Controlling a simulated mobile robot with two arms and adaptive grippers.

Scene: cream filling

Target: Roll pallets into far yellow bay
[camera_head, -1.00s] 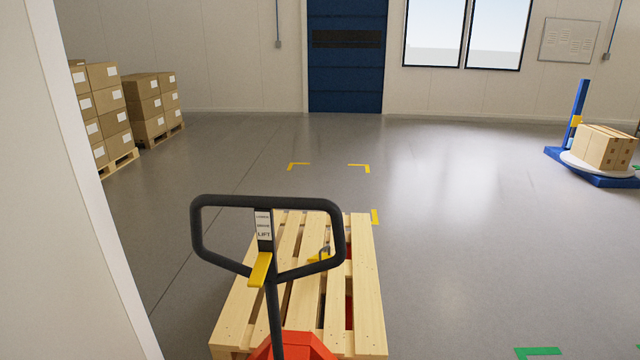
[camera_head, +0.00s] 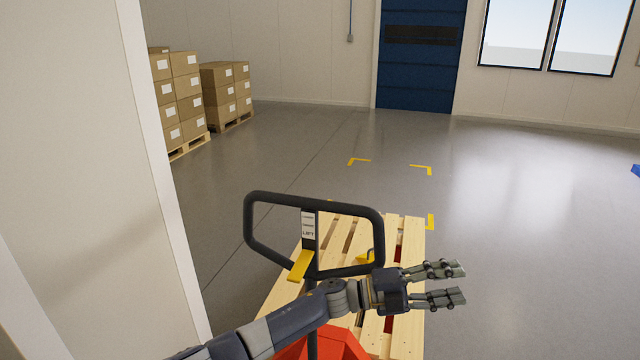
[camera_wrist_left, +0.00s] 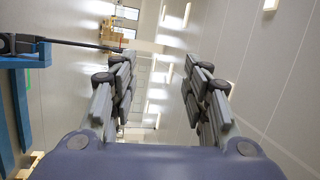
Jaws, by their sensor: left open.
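A wooden pallet (camera_head: 408,265) lies on the forks of a red pallet jack (camera_head: 338,345) in front of me. The jack's black loop handle (camera_head: 262,196), with a yellow lever, stands upright over the pallet. The yellow bay is marked by yellow corner marks on the floor, one at the far left (camera_head: 352,161) and one at the far right (camera_head: 428,168); another shows beside the pallet. My left gripper (camera_head: 455,284) is open and empty, in front of the pallet and to the right of the handle. My right gripper is not in view.
A pale wall edge (camera_head: 160,170) stands close on the left. Stacks of cartons (camera_head: 180,95) on pallets stand at the back left. A blue door (camera_head: 420,55) is in the far wall.

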